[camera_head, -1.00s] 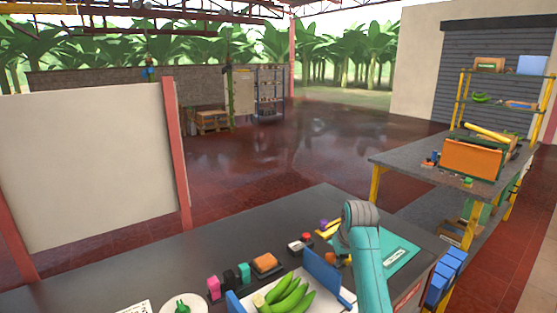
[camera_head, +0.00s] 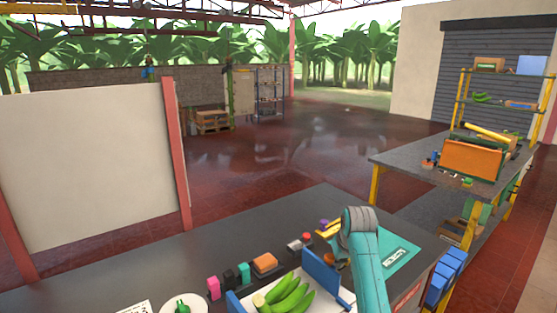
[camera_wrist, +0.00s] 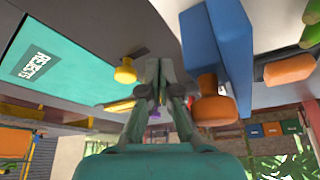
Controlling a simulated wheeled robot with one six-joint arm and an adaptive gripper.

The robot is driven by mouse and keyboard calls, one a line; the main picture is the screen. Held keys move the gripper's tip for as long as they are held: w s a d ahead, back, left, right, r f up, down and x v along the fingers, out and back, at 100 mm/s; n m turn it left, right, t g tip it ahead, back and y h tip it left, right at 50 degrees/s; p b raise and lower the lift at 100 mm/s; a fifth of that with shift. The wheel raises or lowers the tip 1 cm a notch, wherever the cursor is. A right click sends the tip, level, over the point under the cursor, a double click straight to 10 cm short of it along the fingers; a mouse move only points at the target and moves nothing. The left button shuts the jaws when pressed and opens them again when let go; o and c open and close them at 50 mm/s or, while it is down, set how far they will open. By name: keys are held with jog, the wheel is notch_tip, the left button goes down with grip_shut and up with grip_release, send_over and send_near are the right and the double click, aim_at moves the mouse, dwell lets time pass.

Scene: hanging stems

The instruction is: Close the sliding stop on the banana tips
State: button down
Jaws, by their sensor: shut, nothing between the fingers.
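Green bananas (camera_head: 285,293) lie on a white tray between two upright blue plates. The right blue plate (camera_head: 322,270) stands by the banana tips, with a gap between them. It shows in the wrist view as a blue block (camera_wrist: 220,40) with an orange knob (camera_wrist: 213,105). Banana tips (camera_wrist: 311,28) show at the wrist view's upper right edge. The left blue plate (camera_head: 234,302) is cut by the bottom edge. My gripper (camera_wrist: 165,68) is shut and empty, just left of the blue block in the wrist view. In the head view my arm hides it.
A teal mat marked REJECTS (camera_head: 394,258) lies right of the tray. A yellow knob (camera_wrist: 125,72) is close left of my fingers. An orange block (camera_head: 264,262) and pink block (camera_head: 213,286) stand behind the tray. Bare dark bench (camera_head: 150,268) extends left.

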aim_at(327, 259)
jog(key=shift+f, duration=1.55)
jog(key=shift+s+a+f, duration=0.1)
jog(key=shift+s+f, duration=0.1)
jog(key=shift+f, duration=0.05)
jog(key=shift+s+a, duration=0.7)
jog(key=shift+a, duration=0.25)
jog(key=shift+s+a, duration=0.65)
jog(key=shift+a, duration=0.3)
jog(key=shift+s+a, duration=0.7)
jog(key=shift+a, duration=0.25)
dwell(0.5)
jog(key=shift+w+d, duration=0.4)
jog(key=shift+d, duration=0.1)
jog(key=shift+r, duration=0.1)
jog(key=shift+w+r, duration=0.15)
jog(key=shift+r, duration=0.7)
jog(key=shift+d+r, duration=0.1)
jog(key=shift+r, duration=3.25)
